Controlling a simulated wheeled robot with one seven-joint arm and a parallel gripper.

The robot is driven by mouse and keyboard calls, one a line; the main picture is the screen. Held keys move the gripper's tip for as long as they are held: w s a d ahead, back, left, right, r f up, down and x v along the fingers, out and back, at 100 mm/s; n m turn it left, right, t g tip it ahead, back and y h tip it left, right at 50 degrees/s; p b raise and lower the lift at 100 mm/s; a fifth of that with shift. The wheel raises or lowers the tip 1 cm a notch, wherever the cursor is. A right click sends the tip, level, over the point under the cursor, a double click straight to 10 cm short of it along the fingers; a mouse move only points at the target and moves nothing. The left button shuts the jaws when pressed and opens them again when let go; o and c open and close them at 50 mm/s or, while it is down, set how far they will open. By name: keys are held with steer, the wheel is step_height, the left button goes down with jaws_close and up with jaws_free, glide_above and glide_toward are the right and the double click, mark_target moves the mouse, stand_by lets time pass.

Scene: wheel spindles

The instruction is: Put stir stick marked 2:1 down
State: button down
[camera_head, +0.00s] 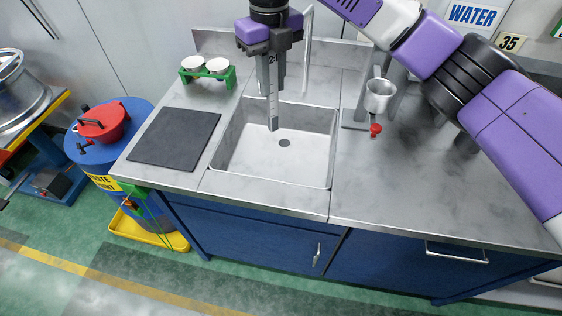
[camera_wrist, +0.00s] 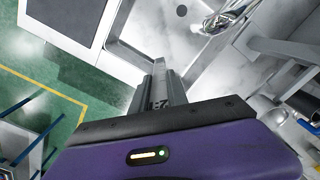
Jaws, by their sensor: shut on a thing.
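My gripper (camera_head: 271,66) is shut on the stir stick (camera_head: 273,108), a flat grey stick that hangs down almost upright over the sink (camera_head: 317,160). Part of its marking shows just below the fingers in the head view, starting with "2"; the rest is too small to read. In the wrist view the stick (camera_wrist: 158,92) shows between the fingers of my gripper (camera_wrist: 163,98). Its lower end appears inside the sink's outline; I cannot tell whether it touches anything.
A dark mat (camera_head: 175,138) lies on the counter left of the sink. A green rack (camera_head: 208,78) with two white cups stands behind it. A metal cup (camera_head: 378,95) and a red item (camera_head: 375,130) are right of the sink. The right counter (camera_head: 430,190) has bare room. A blue drum (camera_head: 100,150) stands at left.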

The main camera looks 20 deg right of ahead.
mark_target(273, 113)
steer(key=shift+w+d+f+b, duration=0.1)
steer(key=shift+w+f+b, duration=0.05)
steer(key=shift+f, duration=0.3)
steer(key=shift+w+d+f+b, duration=0.1)
steer(key=shift+f+b, duration=0.05)
steer(key=shift+f, duration=0.3)
step_height(273, 113, down, 19)
steer(key=p, duration=0.1)
steer(key=shift+f, duration=0.2)
steer(key=shift+f, duration=0.2)
steer(key=c, duration=1.3)
jaws_free()
step_height(273, 113, up, 12)
steer(key=shift+r+b, duration=0.2)
steer(key=shift+b, duration=0.35)
